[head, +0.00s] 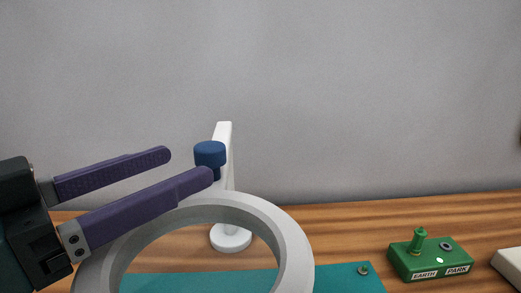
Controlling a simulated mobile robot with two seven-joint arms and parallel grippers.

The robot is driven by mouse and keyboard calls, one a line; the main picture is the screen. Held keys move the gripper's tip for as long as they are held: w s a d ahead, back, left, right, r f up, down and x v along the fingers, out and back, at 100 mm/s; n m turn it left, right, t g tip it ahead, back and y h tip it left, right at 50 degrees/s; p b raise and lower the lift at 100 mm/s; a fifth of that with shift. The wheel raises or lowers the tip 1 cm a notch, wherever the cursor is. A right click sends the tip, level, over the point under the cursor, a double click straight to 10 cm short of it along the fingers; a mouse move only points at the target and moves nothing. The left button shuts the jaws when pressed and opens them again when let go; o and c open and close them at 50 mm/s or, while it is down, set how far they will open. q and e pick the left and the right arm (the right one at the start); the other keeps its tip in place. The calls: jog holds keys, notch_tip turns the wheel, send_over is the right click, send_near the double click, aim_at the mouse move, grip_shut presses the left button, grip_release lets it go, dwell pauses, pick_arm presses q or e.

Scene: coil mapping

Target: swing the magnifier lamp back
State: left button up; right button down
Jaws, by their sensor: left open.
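The magnifier lamp shows as a large pale grey ring head (296,240) low in the middle. Its white upright arm (226,135) stands behind, with a round white foot (231,240) on the table. A dark blue knob (210,150) sits at the ring's far edge, in front of the white arm. My left gripper (190,164) reaches in from the left with two purple fingers apart and nothing seen between them. Its nearer fingertip overlaps the knob's lower edge in the picture; I cannot tell whether they touch. My right gripper is out of view.
A teal mat (335,279) lies on the wooden table (330,225) under the ring. A green box (431,257) labelled EARTH and PARK, with a green peg, stands at the right. A whitish object (510,263) is cut off at the right edge. A grey wall is behind.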

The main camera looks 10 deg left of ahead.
aim_at(198, 159)
pick_arm(q)
jog(key=x, duration=0.5)
jog(key=shift+w+d, duration=0.2)
jog(key=shift+w, duration=0.1)
grip_shut()
dwell(0.4)
dwell(0.8)
